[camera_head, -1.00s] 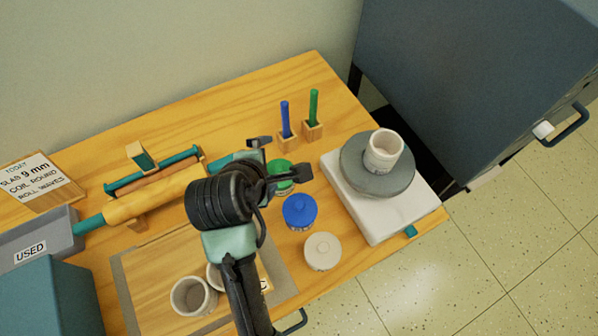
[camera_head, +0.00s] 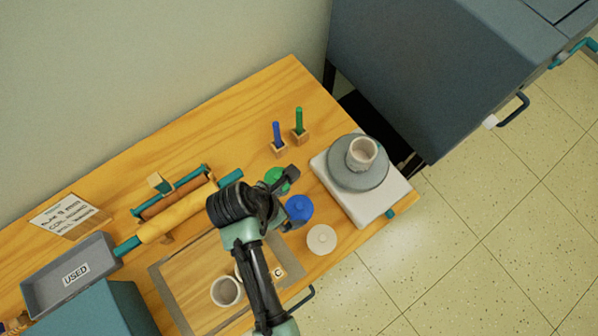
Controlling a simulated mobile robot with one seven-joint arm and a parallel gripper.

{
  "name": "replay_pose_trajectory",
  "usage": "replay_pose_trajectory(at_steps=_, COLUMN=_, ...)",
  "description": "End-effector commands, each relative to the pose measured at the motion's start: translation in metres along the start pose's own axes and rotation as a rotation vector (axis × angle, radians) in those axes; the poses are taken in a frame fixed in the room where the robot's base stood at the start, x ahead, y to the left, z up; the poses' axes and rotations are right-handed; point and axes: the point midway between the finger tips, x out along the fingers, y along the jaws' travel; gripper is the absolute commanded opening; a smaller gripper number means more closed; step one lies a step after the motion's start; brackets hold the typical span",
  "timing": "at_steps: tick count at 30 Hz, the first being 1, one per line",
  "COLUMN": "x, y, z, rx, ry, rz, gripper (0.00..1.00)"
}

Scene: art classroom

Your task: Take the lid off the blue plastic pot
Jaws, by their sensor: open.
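The blue plastic pot (camera_head: 299,209) stands upright on the wooden table with its blue lid on, between a green pot (camera_head: 278,178) and a white pot (camera_head: 321,239). My gripper (camera_head: 291,197) is open and comes in from the left, beside the blue pot. One dark finger reaches over toward the green pot, and the other is low at the blue pot's left side. My wrist hides part of the green pot. I cannot tell whether a finger touches the blue pot.
A banding wheel on a white slab (camera_head: 359,213) with a pale cup (camera_head: 362,153) stands to the right. Blue and green tools stand in wooden blocks (camera_head: 300,138) behind. A rolling pin (camera_head: 178,215), a board (camera_head: 195,268) and a grey tray (camera_head: 70,275) lie left.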

Motion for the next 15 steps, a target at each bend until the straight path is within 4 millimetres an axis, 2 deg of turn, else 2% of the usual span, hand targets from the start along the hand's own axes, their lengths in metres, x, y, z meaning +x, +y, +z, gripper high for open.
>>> replay_pose_trajectory(at_steps=3, x=0.019, y=0.0, z=0.0, rx=0.002, ry=0.0, rz=-0.001, gripper=1.0)
replay_pose_trajectory(at_steps=11, x=0.035, y=0.001, z=0.001, rx=0.003, ry=0.0, rz=0.001, gripper=1.0)
replay_pose_trajectory(at_steps=15, x=0.052, y=0.0, z=0.002, rx=0.003, ry=0.001, rz=-0.001, gripper=1.0)
